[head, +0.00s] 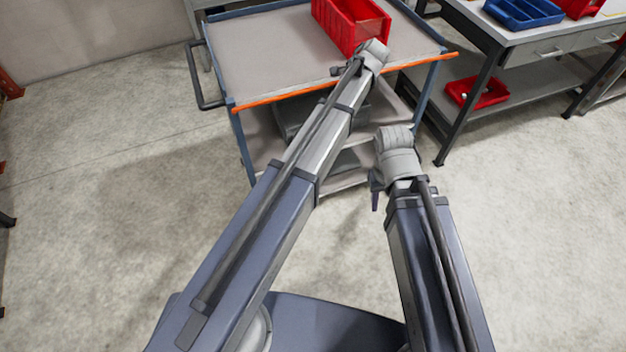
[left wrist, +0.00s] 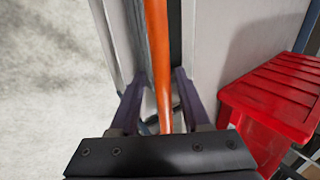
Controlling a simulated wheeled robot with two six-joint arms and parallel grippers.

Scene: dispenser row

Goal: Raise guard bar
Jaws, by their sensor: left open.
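The orange guard bar (head: 290,92) runs along the near edge of the cart's top shelf in the head view. In the left wrist view the bar (left wrist: 158,50) passes lengthwise between the two fingers of my left gripper (left wrist: 159,88). That gripper is open, with a gap to the bar on each side. In the head view my left arm's end is over the bar's right half, and its fingers are mostly hidden by the wrist. My right gripper (head: 376,190) hangs low in front of the cart, apart from the bar; its finger opening is not clear.
A red bin (head: 345,22) stands on the cart (head: 255,55) close to my left wrist; it also shows in the left wrist view (left wrist: 270,100). A workbench (head: 545,38) with a blue tray (head: 522,12) is at right.

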